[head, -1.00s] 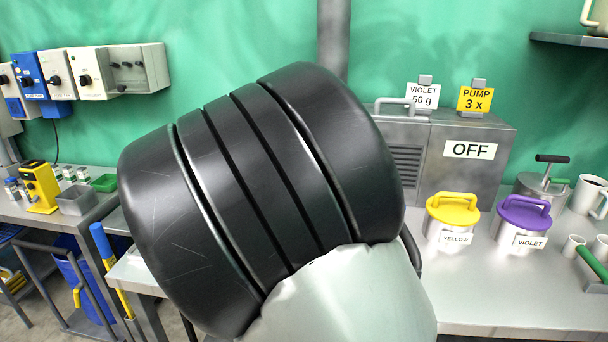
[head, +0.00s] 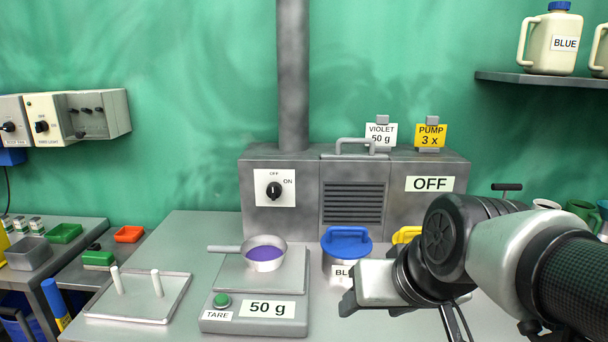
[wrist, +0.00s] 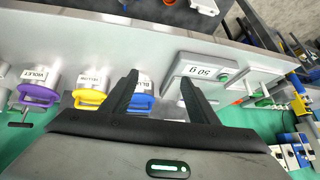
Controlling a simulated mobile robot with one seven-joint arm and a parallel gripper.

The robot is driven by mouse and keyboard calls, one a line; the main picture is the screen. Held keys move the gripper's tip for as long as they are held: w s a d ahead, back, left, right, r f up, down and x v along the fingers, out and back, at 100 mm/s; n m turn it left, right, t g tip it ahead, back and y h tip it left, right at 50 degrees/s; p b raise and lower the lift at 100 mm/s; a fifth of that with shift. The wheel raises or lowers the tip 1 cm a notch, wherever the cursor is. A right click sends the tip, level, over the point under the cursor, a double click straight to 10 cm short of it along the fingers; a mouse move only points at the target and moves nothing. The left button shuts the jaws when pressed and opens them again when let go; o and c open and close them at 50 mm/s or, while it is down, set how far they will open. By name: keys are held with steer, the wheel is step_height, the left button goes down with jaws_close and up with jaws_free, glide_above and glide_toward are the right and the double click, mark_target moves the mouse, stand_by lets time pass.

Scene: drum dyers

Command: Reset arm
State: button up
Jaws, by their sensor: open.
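My gripper (head: 350,300) is at the right of the head view, in front of the blue-lidded pot (head: 347,243) and partly covering it. The wrist view shows its two dark fingers (wrist: 160,80) wide apart with nothing between them. The pot's blue lid (wrist: 141,102) shows behind the fingers there. My arm comes in from the right edge of the head view and hides most of the yellow lid (head: 406,235).
A scale (head: 287,282) reading 50 g bears a pan of violet powder (head: 265,255). A tray (head: 139,307) with two white pegs is to its left. A grey machine (head: 310,190) marked OFF stands behind. A shelf (head: 540,78) with jugs is upper right.

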steer(key=s+d+r+g+h+p, duration=0.1)
steer(key=s+d+h+p, duration=0.1)
steer(key=s+d, duration=0.35)
step_height(320, 180, up, 15)
steer(key=s+a+p, duration=0.1)
steer(key=a+p, duration=0.1)
steer(key=p, duration=1.2)
steer(key=shift+s+m+p, duration=0.15)
steer(key=shift+m+p, duration=0.15)
steer(key=shift+p, duration=0.05)
steer(key=shift+f, duration=0.1)
stand_by(0.4)
